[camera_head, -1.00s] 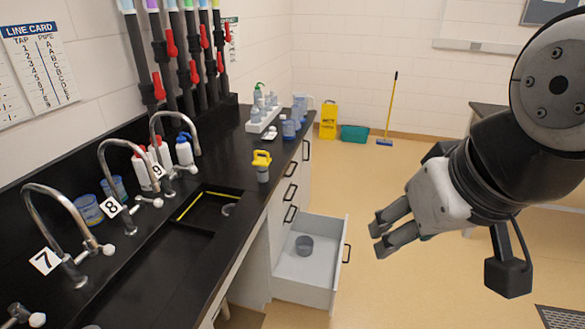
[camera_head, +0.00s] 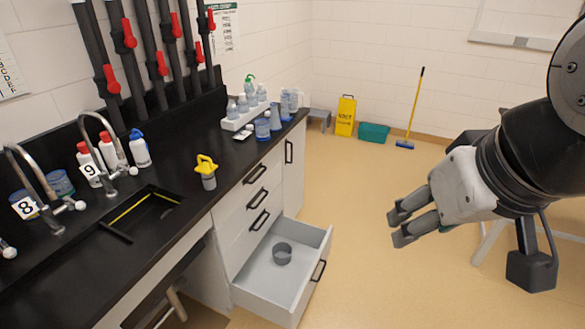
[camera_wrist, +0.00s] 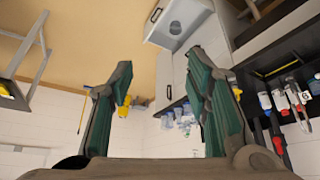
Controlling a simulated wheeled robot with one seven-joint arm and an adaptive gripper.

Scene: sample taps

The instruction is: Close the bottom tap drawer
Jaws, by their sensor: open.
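The bottom drawer (camera_head: 318,247) of the white cabinet is pulled out, with a black handle (camera_head: 319,271) on its front. A small grey round container (camera_head: 282,253) stands inside it. My gripper (camera_head: 396,228) is open and empty, in the air to the right of the drawer and apart from it. The wrist view looks between my open fingers (camera_wrist: 165,85). There the drawer (camera_wrist: 192,12) shows at the top, with the round container (camera_wrist: 175,27) in it.
Two drawers above, one with a handle (camera_head: 256,173), look shut. The black worktop (camera_head: 190,217) holds a sink, taps, bottles and a yellow-topped container (camera_head: 207,172). A yellow sign (camera_head: 345,116), green tub (camera_head: 374,132) and broom (camera_head: 411,115) stand at the back wall. The floor between is clear.

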